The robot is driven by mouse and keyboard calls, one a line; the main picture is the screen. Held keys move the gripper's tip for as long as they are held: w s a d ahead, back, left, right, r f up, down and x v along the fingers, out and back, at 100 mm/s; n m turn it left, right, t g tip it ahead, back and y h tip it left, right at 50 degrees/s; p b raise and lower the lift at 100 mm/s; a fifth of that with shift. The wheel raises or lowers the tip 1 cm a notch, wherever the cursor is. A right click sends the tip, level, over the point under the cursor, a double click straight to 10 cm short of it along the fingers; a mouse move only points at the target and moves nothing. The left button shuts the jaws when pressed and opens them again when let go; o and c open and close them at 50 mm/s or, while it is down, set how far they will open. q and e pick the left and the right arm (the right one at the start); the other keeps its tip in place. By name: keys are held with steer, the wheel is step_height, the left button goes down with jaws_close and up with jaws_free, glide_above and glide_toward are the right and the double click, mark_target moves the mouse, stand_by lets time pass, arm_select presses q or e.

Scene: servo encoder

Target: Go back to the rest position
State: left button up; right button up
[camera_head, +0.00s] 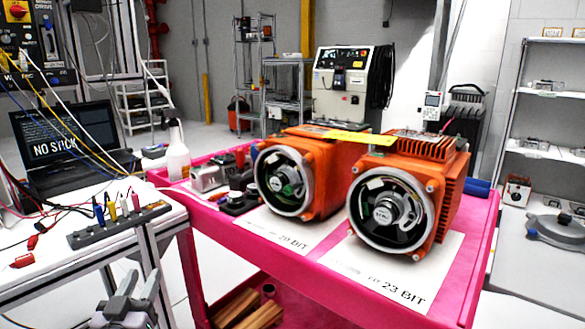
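My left gripper (138,283) shows at the bottom left, low in front of the white bench. Its two grey fingers point up with a gap between them, and nothing shows in the gap. It is apart from the bench and the cart. My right gripper is not in view. Two orange servo motors stand side by side on the pink cart (470,280), their round encoder ends facing me. The right motor (445,165) is on a sheet marked 23 BIT (400,285).
The white bench (90,255) at left holds a laptop (70,135), cables and a grey strip with coloured plugs (120,225). A spray bottle (177,152) and small parts sit at the cart's back left. Wooden blocks (250,312) lie on the lower shelf. Shelving (540,95) stands right.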

arm_select(q)
steer(key=s+d+f+m+g+h, duration=0.1)
steer(key=s+d+f+g, duration=0.25)
steer(key=s+f, duration=0.5)
steer(key=s+d+f+m+g+h, duration=0.1)
steer(key=s+d+f+g, duration=0.25)
steer(key=s+f, duration=0.45)
steer(key=s+d+f+m+g+h, duration=0.1)
steer(key=s+d+f+g, duration=0.25)
steer(key=s+f, duration=0.45)
step_height(320, 180, up, 14)
steer(key=s+a+p, duration=0.1)
steer(key=s+p, duration=0.1)
steer(key=p, duration=1.2)
steer(key=shift+a+f+t, duration=0.15)
steer(key=shift+f+t, duration=0.1)
steer(key=shift+t, duration=0.2)
